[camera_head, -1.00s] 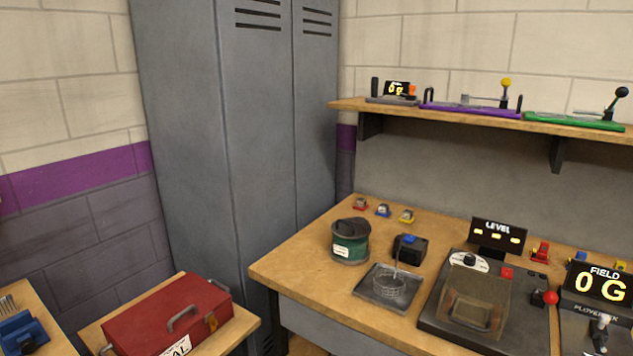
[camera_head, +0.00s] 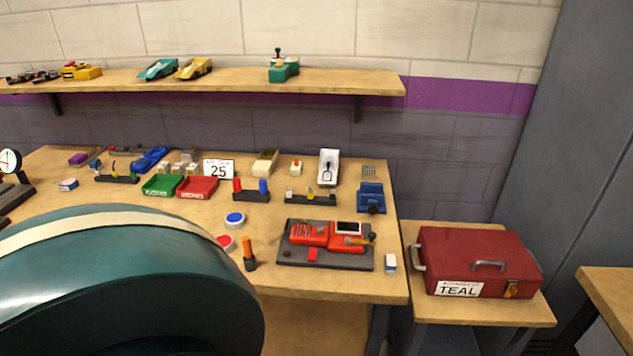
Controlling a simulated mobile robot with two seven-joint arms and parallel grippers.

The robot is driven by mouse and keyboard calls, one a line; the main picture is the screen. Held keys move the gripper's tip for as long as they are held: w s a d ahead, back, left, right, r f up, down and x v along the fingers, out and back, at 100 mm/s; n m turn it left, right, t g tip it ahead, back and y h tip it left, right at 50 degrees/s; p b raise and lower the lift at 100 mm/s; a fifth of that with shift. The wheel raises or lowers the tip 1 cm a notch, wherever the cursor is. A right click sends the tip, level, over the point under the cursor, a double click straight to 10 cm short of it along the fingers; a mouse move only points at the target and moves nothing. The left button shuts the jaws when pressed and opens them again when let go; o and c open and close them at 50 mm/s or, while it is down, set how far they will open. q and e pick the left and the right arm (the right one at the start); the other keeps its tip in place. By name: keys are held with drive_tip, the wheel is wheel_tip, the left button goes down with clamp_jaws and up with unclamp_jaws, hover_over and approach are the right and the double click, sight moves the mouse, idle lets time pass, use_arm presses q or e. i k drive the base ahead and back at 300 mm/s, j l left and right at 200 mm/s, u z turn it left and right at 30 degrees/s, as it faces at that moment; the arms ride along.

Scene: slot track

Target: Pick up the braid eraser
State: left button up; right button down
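A small white and blue block (camera_head: 390,262), like an eraser, stands at the front right corner of the workbench (camera_head: 330,281). A similar small white and blue block (camera_head: 68,184) lies at the left of the bench. Any lettering on them is too small to read, so I cannot tell which is the braid eraser, or if either is. Neither of my grippers is in view.
A large teal rounded shape with a cream band (camera_head: 130,290) blocks the lower left. The bench holds a green tray (camera_head: 162,185), a red tray (camera_head: 198,187) and a red device on a dark plate (camera_head: 326,236). A red toolbox (camera_head: 478,258) stands at right.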

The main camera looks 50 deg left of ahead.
sight(390, 266)
drive_tip(key=u, duration=1.3)
